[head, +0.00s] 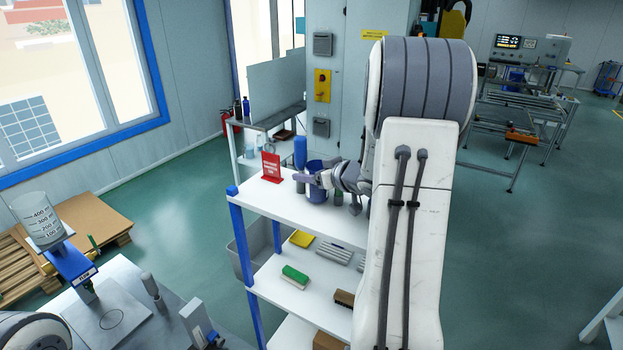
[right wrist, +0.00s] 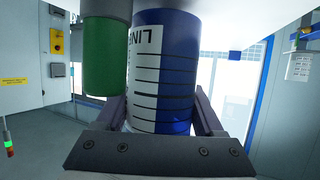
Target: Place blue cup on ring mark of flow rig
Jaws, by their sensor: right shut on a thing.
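The blue cup (head: 316,194) is on the top shelf of a white rack in the head view, partly hidden by my gripper. In the right wrist view the blue cup (right wrist: 178,75) shows a white label with dark scale lines. My right gripper (head: 328,178) is shut on it, one finger on each side. The flow rig stands at the lower left, with a clear graduated beaker (head: 43,220) above a blue part (head: 72,263). Its ring mark (head: 123,319) is a thin dark circle on the grey plate, and is bare. My left gripper is not in view.
A red sign (head: 272,167) and a blue bottle (head: 301,152) stand close to the cup on the shelf (head: 258,193). A green cylinder (right wrist: 105,58) is right beside the cup in the right wrist view. A small grey post (head: 150,287) stands near the ring mark.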

